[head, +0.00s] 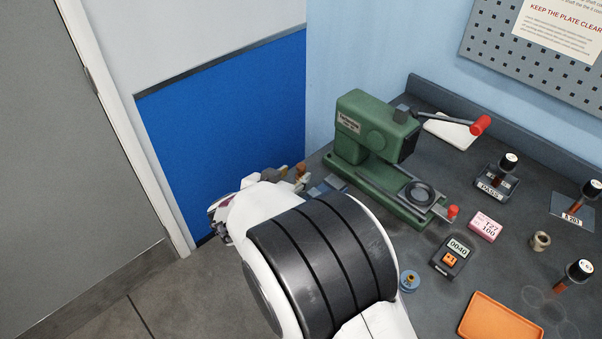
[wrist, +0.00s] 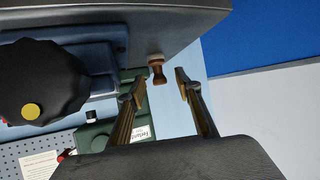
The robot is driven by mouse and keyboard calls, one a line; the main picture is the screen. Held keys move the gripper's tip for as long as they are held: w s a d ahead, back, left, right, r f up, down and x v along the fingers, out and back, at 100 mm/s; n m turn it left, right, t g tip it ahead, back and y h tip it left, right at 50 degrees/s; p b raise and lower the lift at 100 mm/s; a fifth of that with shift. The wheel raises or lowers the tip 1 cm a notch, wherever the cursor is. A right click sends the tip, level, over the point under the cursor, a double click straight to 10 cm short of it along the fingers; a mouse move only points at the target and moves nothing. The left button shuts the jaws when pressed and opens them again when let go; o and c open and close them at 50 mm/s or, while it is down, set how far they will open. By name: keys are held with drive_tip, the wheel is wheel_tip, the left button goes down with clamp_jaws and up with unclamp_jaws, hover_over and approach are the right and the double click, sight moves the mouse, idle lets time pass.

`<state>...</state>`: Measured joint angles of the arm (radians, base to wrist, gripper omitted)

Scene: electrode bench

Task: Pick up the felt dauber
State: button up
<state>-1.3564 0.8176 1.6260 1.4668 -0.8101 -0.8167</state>
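A small brown, waisted piece that looks like the felt dauber (wrist: 156,70) shows in the wrist view at the edge of the grey bench. My gripper (wrist: 160,78) is open, its two fingers apart, with this piece just beyond the tips and between them in the picture. I see no contact. In the head view a small orange-brown piece (head: 300,172), perhaps the same one, shows beside the bench's left corner. My arm hides most of the gripper there, and its fingers are hard to make out.
A green hand press (head: 376,135) stands on the grey bench just right of my arm. Farther right are black-knobbed handled pieces (head: 508,163), a pink box (head: 485,226), a small display unit (head: 454,256) and an orange tray (head: 497,322). In the wrist view a large black knob (wrist: 36,80) is at left.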

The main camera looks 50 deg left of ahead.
sight(300, 172)
drive_tip(key=shift+x, duration=2.65)
drive_tip(key=shift+d, duration=0.1)
clamp_jaws()
